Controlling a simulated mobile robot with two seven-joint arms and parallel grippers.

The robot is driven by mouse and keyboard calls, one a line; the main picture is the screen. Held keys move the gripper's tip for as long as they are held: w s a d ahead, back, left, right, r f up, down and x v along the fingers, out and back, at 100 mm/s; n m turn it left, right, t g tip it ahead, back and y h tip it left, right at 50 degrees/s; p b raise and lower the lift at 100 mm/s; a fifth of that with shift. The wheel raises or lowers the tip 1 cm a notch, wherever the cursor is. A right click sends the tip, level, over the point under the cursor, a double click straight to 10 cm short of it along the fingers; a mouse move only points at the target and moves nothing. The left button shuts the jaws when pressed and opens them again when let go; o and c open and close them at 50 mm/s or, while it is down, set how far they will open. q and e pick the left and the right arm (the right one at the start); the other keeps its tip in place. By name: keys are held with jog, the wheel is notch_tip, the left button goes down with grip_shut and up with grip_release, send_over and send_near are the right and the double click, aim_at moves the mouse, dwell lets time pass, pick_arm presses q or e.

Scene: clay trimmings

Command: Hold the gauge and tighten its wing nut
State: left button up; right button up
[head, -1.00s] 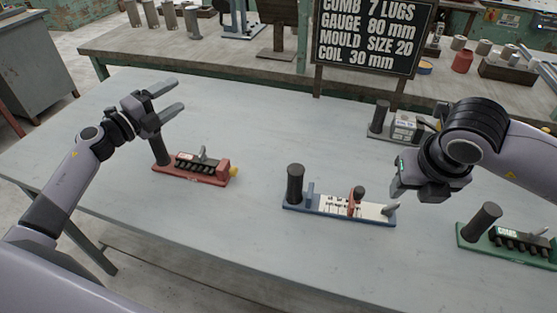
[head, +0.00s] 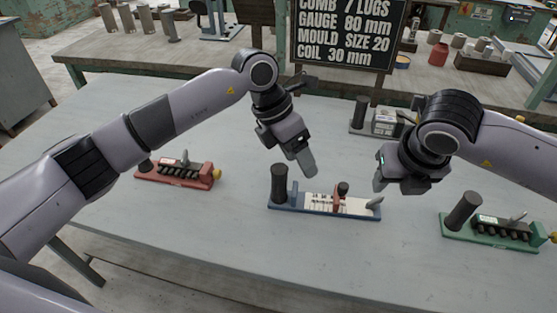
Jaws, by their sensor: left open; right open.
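The gauge (head: 318,201) lies on the grey table at the middle front, a blue base with a white scale. A black upright post (head: 279,184) stands at its left end. A red slider (head: 337,198) with a dark knob sits on the scale, and a small grey lever-like part (head: 376,203) is at the right end. I cannot tell which part is the wing nut. My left gripper (head: 303,166) is open, pointing down above the gauge between post and slider, apart from it. My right gripper (head: 394,186) is open, above and right of the gauge's right end, holding nothing.
A red fixture (head: 175,176) stands at left, its post partly hidden by my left arm. A green fixture (head: 487,229) is at right and a grey one (head: 384,121) behind. A sign (head: 346,34) stands at the back. The table front (head: 250,245) is clear.

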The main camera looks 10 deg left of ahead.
aim_at(279, 186)
pick_arm(q)
jog(key=shift+a+r+m+y, duration=0.2)
jog(key=shift+a+m+y, duration=0.15)
jog(key=shift+y, duration=0.65)
jog(key=shift+s+a+f+m+y, duration=0.2)
jog(key=shift+a+f+m+y, duration=0.15)
jog(key=shift+a+y, duration=0.15)
jog(key=shift+s+a+f+m+y, duration=0.15)
jog(key=shift+a+f+m+y, duration=0.15)
jog(key=shift+a+y, duration=0.15)
jog(key=shift+s+a+f+y, duration=0.2)
jog(key=shift+a+f+y, duration=0.2)
jog(key=shift+a, duration=0.1)
jog(key=shift+f, duration=3.4)
grip_shut()
pick_arm(e)
jog(key=shift+c, duration=0.7)
